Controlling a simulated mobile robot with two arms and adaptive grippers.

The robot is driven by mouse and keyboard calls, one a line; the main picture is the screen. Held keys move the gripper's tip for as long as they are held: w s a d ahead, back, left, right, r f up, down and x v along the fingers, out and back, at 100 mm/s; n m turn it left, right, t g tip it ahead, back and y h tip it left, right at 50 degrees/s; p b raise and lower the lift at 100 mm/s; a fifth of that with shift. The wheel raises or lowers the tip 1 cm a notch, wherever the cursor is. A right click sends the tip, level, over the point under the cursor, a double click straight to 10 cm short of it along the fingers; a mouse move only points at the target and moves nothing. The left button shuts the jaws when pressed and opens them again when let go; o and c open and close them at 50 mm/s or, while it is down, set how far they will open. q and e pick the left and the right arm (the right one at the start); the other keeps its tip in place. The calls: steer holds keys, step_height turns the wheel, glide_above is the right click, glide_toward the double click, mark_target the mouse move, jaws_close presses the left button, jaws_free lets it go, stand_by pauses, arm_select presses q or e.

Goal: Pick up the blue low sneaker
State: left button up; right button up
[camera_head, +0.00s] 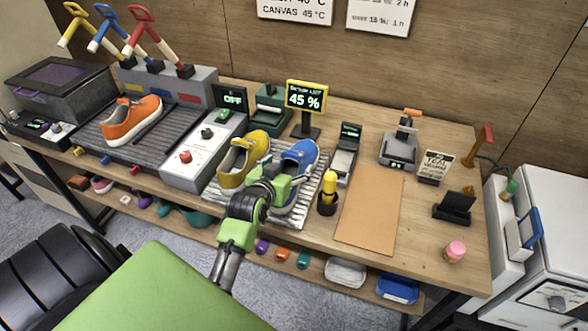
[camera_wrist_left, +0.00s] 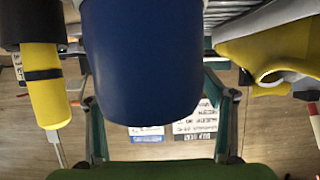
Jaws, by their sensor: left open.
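The blue low sneaker (camera_head: 302,153) sits on the metal rack (camera_head: 318,196) in the middle of the bench, right of a yellow shoe (camera_head: 236,166). My left gripper (camera_head: 287,180) is open at the near side of the blue sneaker and hides part of it. In the left wrist view the blue sneaker (camera_wrist_left: 140,65) fills the upper middle, with one green finger on each side of it. Whether the fingers touch it cannot be told. My right gripper is not in view.
A black holder with a yellow bottle (camera_head: 329,184) stands close right of the rack. A white control box (camera_head: 200,150) is to the left, beside an orange sneaker (camera_head: 131,121). A display reading 45 % (camera_head: 306,96) stands behind. The tan mat (camera_head: 370,212) is bare.

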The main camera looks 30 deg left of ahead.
mark_target(294, 165)
arm_select(q)
steer(key=x, duration=0.3)
steer(key=shift+w+f+p, duration=0.15)
steer(key=shift+p, duration=0.15)
steer(key=shift+w+f, duration=0.15)
steer(key=shift+w, duration=0.1)
steer(key=c, duration=1.5)
